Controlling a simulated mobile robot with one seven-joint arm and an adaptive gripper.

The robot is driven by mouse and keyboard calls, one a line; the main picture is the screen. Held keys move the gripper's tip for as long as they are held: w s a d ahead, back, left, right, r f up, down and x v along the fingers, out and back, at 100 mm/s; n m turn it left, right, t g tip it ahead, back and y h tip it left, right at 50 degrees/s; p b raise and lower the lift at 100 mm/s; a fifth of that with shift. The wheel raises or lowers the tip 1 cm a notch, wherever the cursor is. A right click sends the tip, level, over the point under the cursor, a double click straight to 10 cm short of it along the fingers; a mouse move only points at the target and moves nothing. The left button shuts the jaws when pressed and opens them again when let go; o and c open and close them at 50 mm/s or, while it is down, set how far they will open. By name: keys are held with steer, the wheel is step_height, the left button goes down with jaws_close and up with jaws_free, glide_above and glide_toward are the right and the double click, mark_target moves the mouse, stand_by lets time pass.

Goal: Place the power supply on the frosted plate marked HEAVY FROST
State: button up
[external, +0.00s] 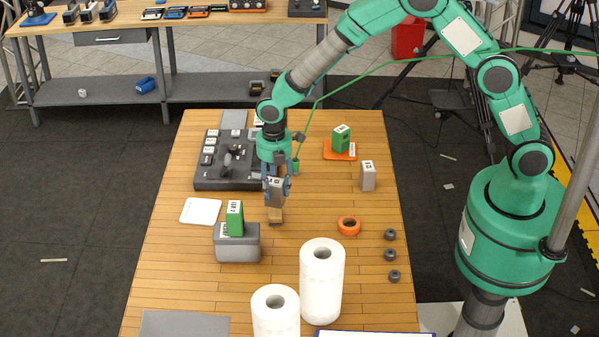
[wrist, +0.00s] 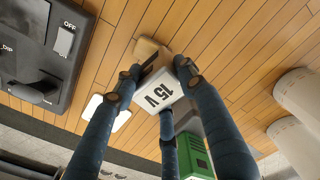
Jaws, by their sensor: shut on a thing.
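A grey box with a white top label, likely the power supply (external: 275,190), is held upright in my gripper (external: 274,178). In the wrist view, the label on the box (wrist: 158,97) reads "15 V", and the fingers of my gripper (wrist: 155,78) close around it. A tan block or pad (external: 275,216) shows just below the held box; I cannot tell whether they touch. A whitish rounded plate (external: 200,211) lies left of my gripper and also shows in the wrist view (wrist: 122,118). I cannot read HEAVY FROST on any plate.
A green box (external: 235,220) stands on a grey case (external: 238,248). Another green box (external: 340,138) is on an orange plate (external: 349,155). A grey box (external: 368,178), orange ring (external: 349,225), white rolls (external: 322,285) and a dark console (external: 205,184) are also on the table.

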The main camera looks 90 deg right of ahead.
steer(key=shift+w+a+f+n+p, duration=0.2)
steer(key=shift+w+n, duration=0.25)
steer(key=shift+w, duration=0.45)
steer(key=shift+w+a+f+n+p, duration=0.2)
steer(key=shift+w+n, duration=0.3)
steer(key=shift+w, duration=0.45)
steer(key=shift+w+a+f+n, duration=0.2)
steer(key=shift+w+n, duration=0.25)
steer(key=shift+w, duration=0.45)
steer(key=p, duration=0.2)
glide_above(209, 217)
steer(key=shift+f, duration=0.7)
steer(key=shift+f, duration=1.7)
steer(key=shift+s+f, duration=0.1)
steer(key=shift+f, duration=0.1)
steer(key=o, duration=1.4)
